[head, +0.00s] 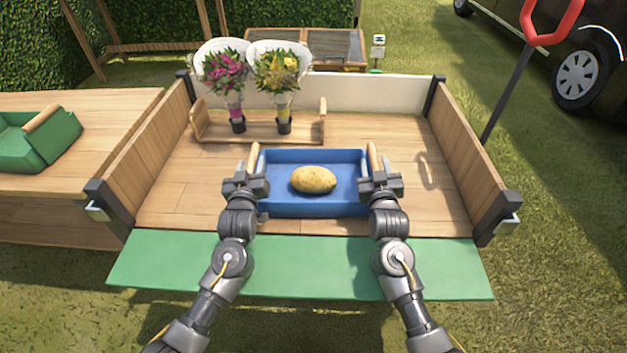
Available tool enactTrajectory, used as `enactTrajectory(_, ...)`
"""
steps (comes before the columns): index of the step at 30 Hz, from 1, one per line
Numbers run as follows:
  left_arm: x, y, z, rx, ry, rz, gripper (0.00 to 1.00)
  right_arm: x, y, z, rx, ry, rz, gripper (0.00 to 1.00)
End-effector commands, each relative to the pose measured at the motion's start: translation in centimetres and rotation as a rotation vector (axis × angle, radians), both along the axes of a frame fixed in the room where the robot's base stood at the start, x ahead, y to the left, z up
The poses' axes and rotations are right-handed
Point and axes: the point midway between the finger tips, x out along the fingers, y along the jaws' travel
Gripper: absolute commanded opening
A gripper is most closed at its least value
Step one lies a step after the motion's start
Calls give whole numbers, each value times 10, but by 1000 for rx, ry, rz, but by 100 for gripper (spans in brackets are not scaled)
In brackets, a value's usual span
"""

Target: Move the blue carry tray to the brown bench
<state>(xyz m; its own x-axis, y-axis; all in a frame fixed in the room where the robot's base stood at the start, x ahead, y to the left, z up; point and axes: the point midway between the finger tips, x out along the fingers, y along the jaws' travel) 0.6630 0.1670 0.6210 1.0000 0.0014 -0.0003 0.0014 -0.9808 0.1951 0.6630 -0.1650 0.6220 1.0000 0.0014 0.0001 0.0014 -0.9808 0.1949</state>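The blue carry tray (315,209) sits on the wooden cart bed, with a potato (314,180) lying in it. It has a wooden handle on each side, the left handle (253,156) and the right handle (373,154). My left gripper (251,168) is at the left handle, its fingers on either side of it. My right gripper (372,169) is at the right handle in the same way. Whether the fingers press on the handles is too small to tell. The brown bench (95,105) stands to the left of the cart.
A green carry tray (48,150) sits on the bench's left part; the bench top right of it is clear. The cart's wooden left side wall (150,145) rises between bed and bench. A wooden tray (265,137) with two bouquets stands behind the blue tray.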

Motion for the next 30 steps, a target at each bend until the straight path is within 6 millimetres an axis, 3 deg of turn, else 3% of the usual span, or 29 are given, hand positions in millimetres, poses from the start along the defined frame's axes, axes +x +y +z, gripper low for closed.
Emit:
enactTrajectory(1,0,0,0,0,0,0,35,0,0,0,0,0,0,35)
enactTrajectory(9,0,0,0,0,0,0,0,0,0,0,0,0,0,0)
enactTrajectory(23,0,0,5,-1,-4,0,0,0,0,4,0,-4,0,0)
enactTrajectory(30,0,0,21,-1,-4,0,0,0,0,21,0,-4,0,0)
